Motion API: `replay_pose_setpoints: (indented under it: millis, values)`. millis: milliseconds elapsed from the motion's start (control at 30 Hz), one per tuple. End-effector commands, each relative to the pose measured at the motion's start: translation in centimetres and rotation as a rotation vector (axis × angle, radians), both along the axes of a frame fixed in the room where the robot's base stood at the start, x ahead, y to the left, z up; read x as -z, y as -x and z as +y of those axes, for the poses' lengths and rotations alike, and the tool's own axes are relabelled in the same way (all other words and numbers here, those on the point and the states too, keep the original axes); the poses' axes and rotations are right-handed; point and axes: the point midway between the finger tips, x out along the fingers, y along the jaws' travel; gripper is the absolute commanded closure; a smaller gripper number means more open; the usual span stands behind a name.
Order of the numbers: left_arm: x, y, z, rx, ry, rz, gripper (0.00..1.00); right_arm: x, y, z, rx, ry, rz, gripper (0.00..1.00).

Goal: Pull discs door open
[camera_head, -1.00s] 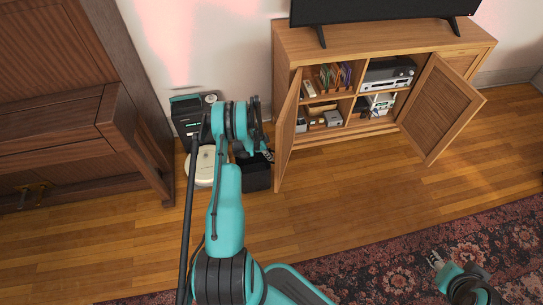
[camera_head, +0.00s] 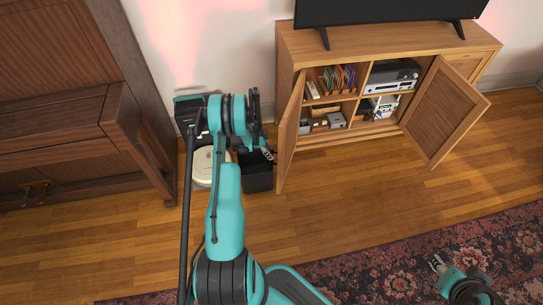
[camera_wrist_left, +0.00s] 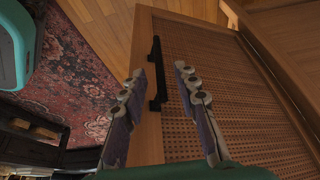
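The wooden cabinet's left door (camera_head: 291,130) stands wide open beside the shelf that holds upright discs (camera_head: 338,77). In the left wrist view its woven panel (camera_wrist_left: 235,95) and black bar handle (camera_wrist_left: 156,75) show. My left gripper (camera_head: 268,154) is on the outer side of this door, low near its free edge. In the wrist view its two fingers (camera_wrist_left: 160,72) are spread, with the handle showing between them; I cannot tell whether they touch it. My right gripper (camera_head: 436,265) is over the rug, apart from the cabinet, its fingers apart and empty.
The cabinet's right door (camera_head: 443,112) also stands open. A black bin (camera_head: 257,176) and a round white device (camera_head: 204,168) stand on the floor left of the cabinet. Floor (camera_head: 350,190) before the cabinet is clear.

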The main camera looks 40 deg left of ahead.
Motion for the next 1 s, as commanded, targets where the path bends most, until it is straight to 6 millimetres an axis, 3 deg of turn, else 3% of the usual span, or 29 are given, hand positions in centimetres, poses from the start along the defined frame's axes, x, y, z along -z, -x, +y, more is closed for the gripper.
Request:
replay_pose_setpoints:
  millis: [200, 400, 1000]
  values:
    - [-4.5, 1.5, 1.2, -0.002, 0.0, 0.0, 0.7, 0.0, 0.0, 0.0, 0.0, 0.0, 0.0, 0.6]
    - [-6.8, 2.2, 1.8, 0.0, -0.001, -0.001, 0.7, 0.0, 0.0, 0.0, 0.0, 0.0, 0.0, 0.6]
    - [-7.2, 2.3, 1.9, 0.0, -0.001, -0.001, 0.7, 0.0, 0.0, 0.0, 0.0, 0.0, 0.0, 0.6]
